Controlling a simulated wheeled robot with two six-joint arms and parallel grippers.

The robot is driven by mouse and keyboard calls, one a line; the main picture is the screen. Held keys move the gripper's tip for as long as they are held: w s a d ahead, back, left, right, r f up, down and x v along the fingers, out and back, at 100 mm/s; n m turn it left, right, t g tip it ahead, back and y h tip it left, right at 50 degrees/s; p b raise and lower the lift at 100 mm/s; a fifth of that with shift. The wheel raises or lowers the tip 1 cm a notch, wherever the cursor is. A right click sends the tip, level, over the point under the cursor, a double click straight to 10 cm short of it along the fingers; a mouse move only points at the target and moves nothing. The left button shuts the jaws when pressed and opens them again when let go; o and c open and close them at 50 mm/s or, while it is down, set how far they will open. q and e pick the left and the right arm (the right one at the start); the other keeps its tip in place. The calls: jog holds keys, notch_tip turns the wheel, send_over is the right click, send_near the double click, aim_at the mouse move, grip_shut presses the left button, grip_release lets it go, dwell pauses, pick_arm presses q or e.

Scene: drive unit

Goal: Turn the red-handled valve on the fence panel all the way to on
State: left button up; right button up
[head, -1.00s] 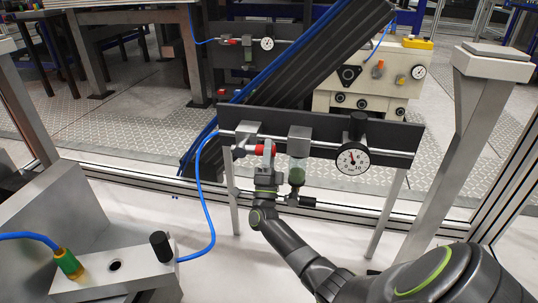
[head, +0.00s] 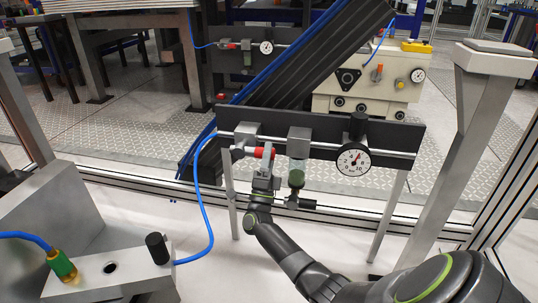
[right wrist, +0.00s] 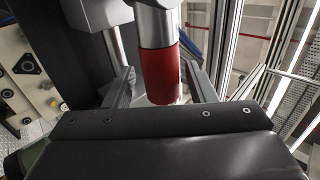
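The valve with a red handle (head: 262,152) sits on the pipe along the dark fence panel (head: 325,128), left of the hanging filter bowl. In the right wrist view the red handle (right wrist: 160,76) hangs from a grey metal stem. My right gripper (head: 265,168) is at the handle from below and in front. In the right wrist view its two fingers (right wrist: 160,88) stand on either side of the handle with gaps visible, so it looks open around it. The round gauge (head: 353,160) on the panel's right has its needle pointing up and slightly right. My left gripper is not in view.
The green-bottomed filter bowl (head: 297,173) hangs close to the right of my right gripper. A blue hose (head: 208,210) loops down from the panel's left to a grey block with a black knob (head: 157,248).

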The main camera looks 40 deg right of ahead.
jog(key=v, duration=1.7)
jog(key=shift+f, duration=0.15)
jog(key=shift+s+a, duration=0.1)
